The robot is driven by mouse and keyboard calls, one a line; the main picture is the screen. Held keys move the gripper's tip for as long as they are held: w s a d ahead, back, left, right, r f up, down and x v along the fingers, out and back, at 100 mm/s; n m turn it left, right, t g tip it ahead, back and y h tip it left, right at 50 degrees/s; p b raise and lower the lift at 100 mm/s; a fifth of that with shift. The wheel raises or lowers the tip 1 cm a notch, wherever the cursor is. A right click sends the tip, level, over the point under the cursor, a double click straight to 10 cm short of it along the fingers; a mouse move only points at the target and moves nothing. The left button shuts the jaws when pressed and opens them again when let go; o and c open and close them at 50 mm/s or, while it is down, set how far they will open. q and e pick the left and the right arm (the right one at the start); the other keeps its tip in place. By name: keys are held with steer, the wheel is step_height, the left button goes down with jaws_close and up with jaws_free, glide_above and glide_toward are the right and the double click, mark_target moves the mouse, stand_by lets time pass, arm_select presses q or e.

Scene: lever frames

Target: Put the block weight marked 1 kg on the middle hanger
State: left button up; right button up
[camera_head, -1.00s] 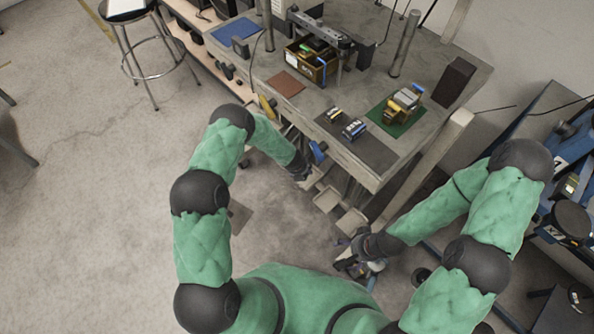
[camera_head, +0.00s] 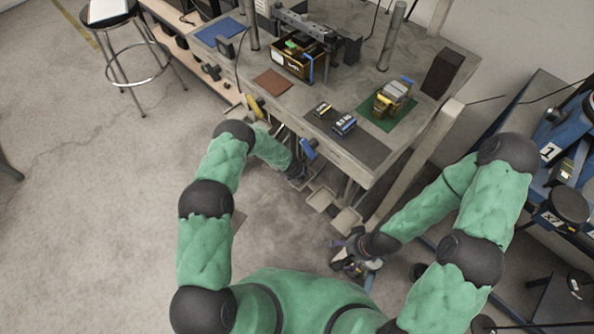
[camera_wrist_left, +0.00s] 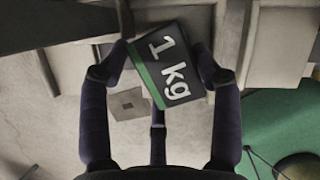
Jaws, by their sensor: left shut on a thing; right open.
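The dark block marked 1 kg (camera_wrist_left: 172,65), with a green stripe, is in my left gripper (camera_wrist_left: 165,50) in the left wrist view. The fingers are shut on its sides and it sits tilted in them. In the head view my left gripper (camera_head: 298,180) is low beside the table's front edge; the block cannot be made out there. Small grey hanger pans (camera_head: 320,198) and (camera_head: 346,221) hang below the edge, to the right of this gripper. Which is the middle hanger I cannot tell. My right gripper (camera_head: 352,262) is open and empty, below the pans.
The grey table (camera_head: 345,85) carries small blocks (camera_head: 345,125) on a dark mat, a stack (camera_head: 392,97) on a green mat, and a bin (camera_head: 285,62). A blue rack (camera_head: 562,160) stands at right, a stool (camera_head: 120,55) at upper left.

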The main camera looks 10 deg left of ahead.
arm_select(q)
steer(key=shift+w, duration=0.15)
steer(key=o, duration=1.4)
